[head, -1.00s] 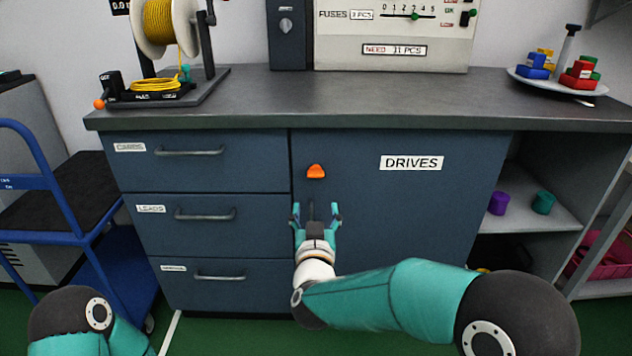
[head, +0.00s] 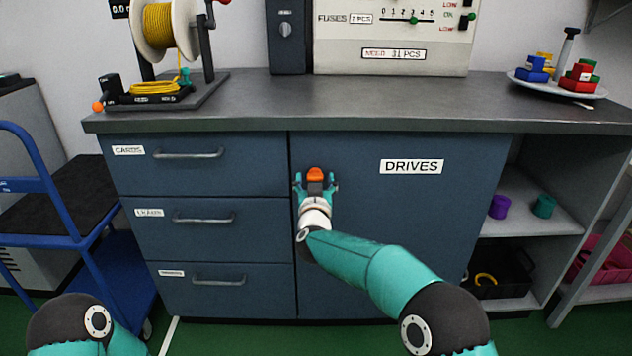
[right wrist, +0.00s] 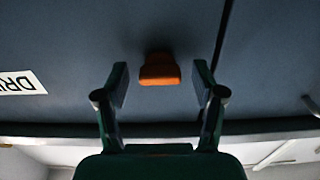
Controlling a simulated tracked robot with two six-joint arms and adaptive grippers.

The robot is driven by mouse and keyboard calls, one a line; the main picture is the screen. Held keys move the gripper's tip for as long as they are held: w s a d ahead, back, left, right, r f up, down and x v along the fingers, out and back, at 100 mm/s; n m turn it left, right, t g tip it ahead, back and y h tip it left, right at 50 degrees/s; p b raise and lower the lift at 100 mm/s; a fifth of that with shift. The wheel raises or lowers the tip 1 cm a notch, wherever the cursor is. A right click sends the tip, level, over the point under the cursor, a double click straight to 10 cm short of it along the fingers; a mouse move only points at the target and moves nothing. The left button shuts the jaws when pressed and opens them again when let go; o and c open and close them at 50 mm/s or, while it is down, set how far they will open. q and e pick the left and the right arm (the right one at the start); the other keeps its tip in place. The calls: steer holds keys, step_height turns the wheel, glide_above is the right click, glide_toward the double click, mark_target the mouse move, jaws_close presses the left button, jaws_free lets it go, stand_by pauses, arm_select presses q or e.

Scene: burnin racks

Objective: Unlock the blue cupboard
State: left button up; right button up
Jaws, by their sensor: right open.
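The blue cupboard (head: 400,240) has a shut door labelled DRIVES. An orange latch knob (head: 315,174) sits near the upper left of that door, and it also shows in the right wrist view (right wrist: 159,70). My right gripper (head: 316,182) is open in front of the door, just at the knob. In the right wrist view the open fingers (right wrist: 160,85) stand either side of the knob's line, with gaps on both sides and no visible contact. My left gripper is out of view; only part of my left arm shows at the lower left.
Drawers (head: 195,220) with bar handles lie left of the door. Open shelves (head: 535,215) with purple and teal pieces are on the right. A cable spool (head: 165,30) and a plate of coloured blocks (head: 555,88) stand on the worktop. A blue trolley (head: 75,238) stands at the left.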

steer(key=shift+w, duration=0.1)
steer(key=c, duration=1.1)
steer(key=shift+c, duration=0.2)
steer(key=shift+m, duration=0.4)
steer(key=m+b, duration=0.7)
steer(key=m, duration=1)
steer(key=shift+d+f+b, duration=0.1)
steer(key=shift+d+b, duration=0.05)
steer(key=shift+b, duration=0.15)
steer(key=shift+m, duration=0.3)
